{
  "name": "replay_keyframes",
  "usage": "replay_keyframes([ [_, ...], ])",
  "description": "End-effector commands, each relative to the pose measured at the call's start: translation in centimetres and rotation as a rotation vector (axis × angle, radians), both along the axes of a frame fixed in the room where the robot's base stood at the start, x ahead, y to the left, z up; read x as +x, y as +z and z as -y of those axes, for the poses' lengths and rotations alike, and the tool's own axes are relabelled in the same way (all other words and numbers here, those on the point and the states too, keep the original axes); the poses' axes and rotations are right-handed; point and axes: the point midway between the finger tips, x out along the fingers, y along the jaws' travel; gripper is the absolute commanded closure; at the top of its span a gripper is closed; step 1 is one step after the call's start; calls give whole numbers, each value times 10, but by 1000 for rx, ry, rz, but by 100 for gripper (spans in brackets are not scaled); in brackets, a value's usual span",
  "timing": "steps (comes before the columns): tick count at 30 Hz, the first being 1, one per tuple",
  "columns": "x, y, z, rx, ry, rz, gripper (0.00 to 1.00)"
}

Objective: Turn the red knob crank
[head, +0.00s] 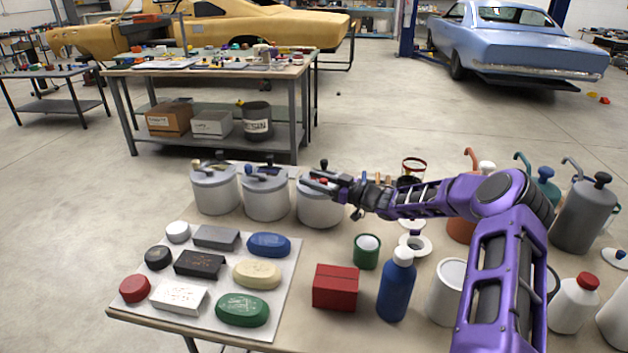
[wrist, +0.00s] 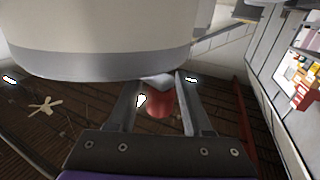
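Three grey cylindrical canisters with cranks on top stand in a row at the table's back edge. The right canister (head: 320,208) has the crank with the red knob (head: 321,181), partly hidden by my gripper (head: 313,181). In the wrist view, the red knob (wrist: 159,103) lies between the two spread fingers of my gripper (wrist: 158,85), with a gap visible on each side. A pale canister wall (wrist: 105,35) fills the top of that view. My gripper is open around the knob, and no firm contact shows. The crank arm is mostly hidden.
The left canister (head: 215,190) and middle canister (head: 266,194) stand close beside the right one. A white board (head: 285,305) with several coloured blocks and discs lies front left. A red box (head: 335,287), green cup (head: 366,252) and blue bottle (head: 396,286) stand below my arm.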

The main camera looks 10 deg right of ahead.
Motion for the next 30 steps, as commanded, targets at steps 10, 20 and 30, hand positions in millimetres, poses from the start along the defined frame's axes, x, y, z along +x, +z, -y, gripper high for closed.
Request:
replay_keyframes([
  [10, 0, 0, 0, 0, 0, 0, 100],
  [20, 0, -1, 0, 0, -21, 0, 100],
  [30, 2, -3, -4, -1, -169, -2, 100],
])
